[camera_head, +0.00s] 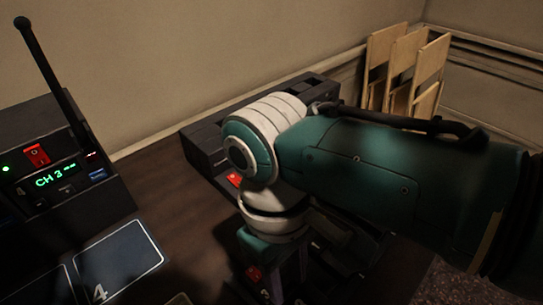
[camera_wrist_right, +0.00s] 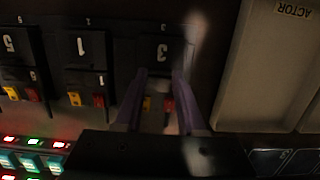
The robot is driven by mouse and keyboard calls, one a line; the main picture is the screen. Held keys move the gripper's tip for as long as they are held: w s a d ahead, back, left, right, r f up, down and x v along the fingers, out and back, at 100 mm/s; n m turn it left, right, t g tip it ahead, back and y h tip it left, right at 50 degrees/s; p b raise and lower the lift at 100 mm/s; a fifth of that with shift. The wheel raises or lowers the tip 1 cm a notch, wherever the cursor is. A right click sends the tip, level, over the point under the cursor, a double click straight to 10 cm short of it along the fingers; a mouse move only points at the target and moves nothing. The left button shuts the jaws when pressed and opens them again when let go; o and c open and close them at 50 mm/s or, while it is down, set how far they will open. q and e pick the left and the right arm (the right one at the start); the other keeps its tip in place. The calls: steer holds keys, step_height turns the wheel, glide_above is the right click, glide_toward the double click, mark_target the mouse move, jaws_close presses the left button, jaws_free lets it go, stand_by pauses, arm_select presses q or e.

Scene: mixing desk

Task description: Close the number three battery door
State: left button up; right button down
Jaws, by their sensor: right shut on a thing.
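The number three battery door (camera_wrist_right: 163,50) is a dark panel with a white 3, in the upper middle of the right wrist view. The purple fingers of my right gripper (camera_wrist_right: 162,74) reach up to its lower part, one on each side, shut on it. Yellow and red pieces (camera_wrist_right: 168,104) show between the fingers. In the head view my right arm hides the door and most of the gripper; part of the gripper (camera_head: 291,272) shows below the wrist. How far the door stands open cannot be told. My left gripper is not in view.
Doors marked 1 (camera_wrist_right: 80,46) and 5 (camera_wrist_right: 10,43) sit left of door three. A pale tray (camera_wrist_right: 262,70) lies to its right. A black radio unit (camera_head: 75,205) with an antenna and a CH 3 display stands at left. Wooden panels (camera_head: 408,65) stand at the back.

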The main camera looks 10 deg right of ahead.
steer(key=shift+d+f, duration=0.1)
steer(key=shift+c, duration=2.4)
jaws_free()
step_height(320, 180, up, 10)
steer(key=w+a+p, duration=0.1)
steer(key=p, duration=0.2)
